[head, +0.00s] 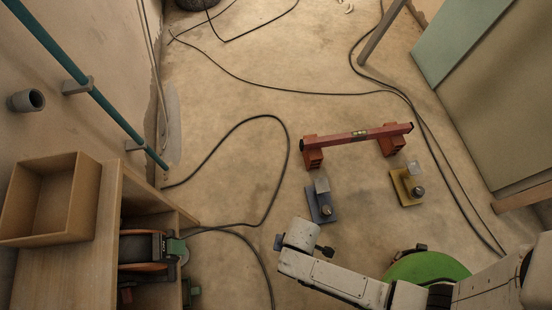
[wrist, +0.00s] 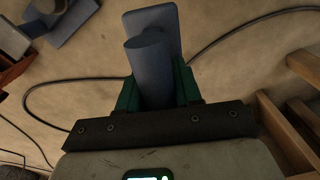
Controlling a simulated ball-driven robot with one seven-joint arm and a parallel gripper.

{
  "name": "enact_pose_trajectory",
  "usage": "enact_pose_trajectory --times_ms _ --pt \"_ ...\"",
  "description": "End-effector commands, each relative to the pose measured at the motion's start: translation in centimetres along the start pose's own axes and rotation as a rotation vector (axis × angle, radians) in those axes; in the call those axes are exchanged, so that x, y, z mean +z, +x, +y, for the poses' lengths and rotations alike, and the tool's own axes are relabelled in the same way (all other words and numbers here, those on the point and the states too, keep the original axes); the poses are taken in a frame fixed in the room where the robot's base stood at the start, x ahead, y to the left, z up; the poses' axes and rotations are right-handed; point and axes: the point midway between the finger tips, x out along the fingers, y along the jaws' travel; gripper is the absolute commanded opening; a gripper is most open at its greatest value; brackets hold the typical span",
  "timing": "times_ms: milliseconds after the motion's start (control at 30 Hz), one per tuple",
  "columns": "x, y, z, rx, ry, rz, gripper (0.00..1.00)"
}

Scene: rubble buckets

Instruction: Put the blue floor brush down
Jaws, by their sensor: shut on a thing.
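The blue floor brush (wrist: 150,62) is between the green jaws of my gripper (wrist: 157,88) in the wrist view. Its round handle faces the camera, and a flat blue plate (wrist: 160,20) shows behind it. The jaws are shut on the handle. In the head view my wrist covers most of the gripper and brush; only a small blue piece (head: 278,242) shows at the wrist's left side. Bare floor shows around the brush. I cannot tell how high it is or whether it touches the floor.
A blue tool (head: 322,205) and a yellow tool (head: 408,186) stand near a red level (head: 357,135) on red blocks. A wooden shelf (head: 110,230) is at left, also in the wrist view (wrist: 295,130).

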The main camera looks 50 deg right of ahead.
Motion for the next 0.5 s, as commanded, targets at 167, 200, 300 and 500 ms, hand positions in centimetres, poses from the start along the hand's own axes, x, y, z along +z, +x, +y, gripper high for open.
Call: enact_pose_trajectory --times_ms 167,200,300,500 --pt "-2.6 2.1 3.0 0.003 0.004 0.005 0.00" --pt "-3.2 2.5 3.7 0.003 0.004 0.004 0.00" --pt "-4.6 3.5 5.5 0.003 0.005 0.004 0.00" --pt "-6.7 6.7 8.0 0.002 0.002 0.001 0.00"
